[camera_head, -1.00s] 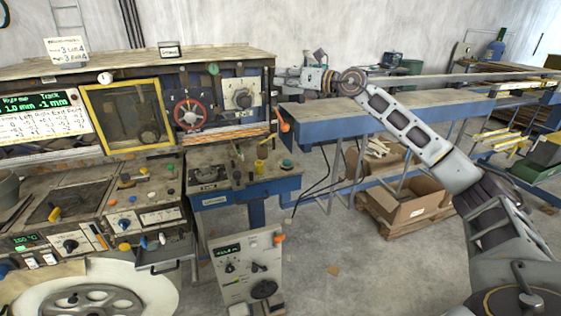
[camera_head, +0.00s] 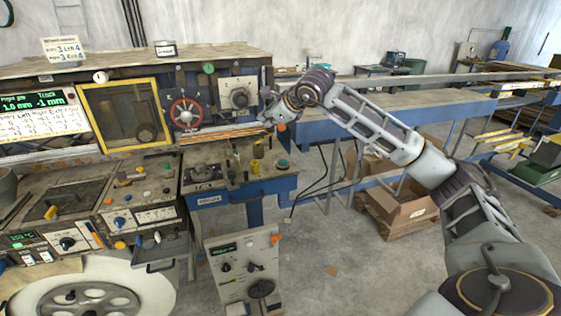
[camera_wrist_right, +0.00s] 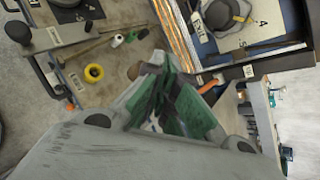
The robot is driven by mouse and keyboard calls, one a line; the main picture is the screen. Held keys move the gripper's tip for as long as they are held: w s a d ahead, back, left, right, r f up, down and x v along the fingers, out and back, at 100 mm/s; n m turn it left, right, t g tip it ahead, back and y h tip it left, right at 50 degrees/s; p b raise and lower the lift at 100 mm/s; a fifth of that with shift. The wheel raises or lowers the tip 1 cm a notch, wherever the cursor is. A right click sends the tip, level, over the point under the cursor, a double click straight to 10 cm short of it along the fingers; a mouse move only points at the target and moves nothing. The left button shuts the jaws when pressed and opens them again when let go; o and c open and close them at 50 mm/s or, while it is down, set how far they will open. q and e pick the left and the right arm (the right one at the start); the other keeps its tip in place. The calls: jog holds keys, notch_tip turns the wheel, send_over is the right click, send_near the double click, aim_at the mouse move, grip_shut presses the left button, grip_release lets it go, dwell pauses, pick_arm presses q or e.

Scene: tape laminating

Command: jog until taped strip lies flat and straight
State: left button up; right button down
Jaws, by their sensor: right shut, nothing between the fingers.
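Orange-brown strips (camera_head: 225,132) run along the front ledge of the machine; they also show in the right wrist view (camera_wrist_right: 177,38), running up from near the fingers. Whether one is the taped strip, and how flat it lies, I cannot tell. The green display (camera_head: 48,102) shows a track value of -1 mm. My right gripper (camera_head: 266,118) is at the right end of the machine, near the strips and below the dial panel (camera_head: 238,95). In the right wrist view its green-padded fingers (camera_wrist_right: 155,68) are shut and empty. My left gripper is out of view.
A red handwheel (camera_head: 186,113) sits left of the dial. Below is a bench (camera_head: 205,200) with a yellow tape roll (camera_wrist_right: 94,72). An orange lever (camera_wrist_right: 267,82) is close to the gripper.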

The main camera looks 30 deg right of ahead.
jog(key=d, duration=0.1)
jog(key=s+d+f+g+h, duration=0.1)
jog(key=d+f+h, duration=0.1)
jog(key=shift+s+d+f, duration=0.25)
jog(key=shift+s+d, duration=0.05)
jog(key=shift+s, duration=0.1)
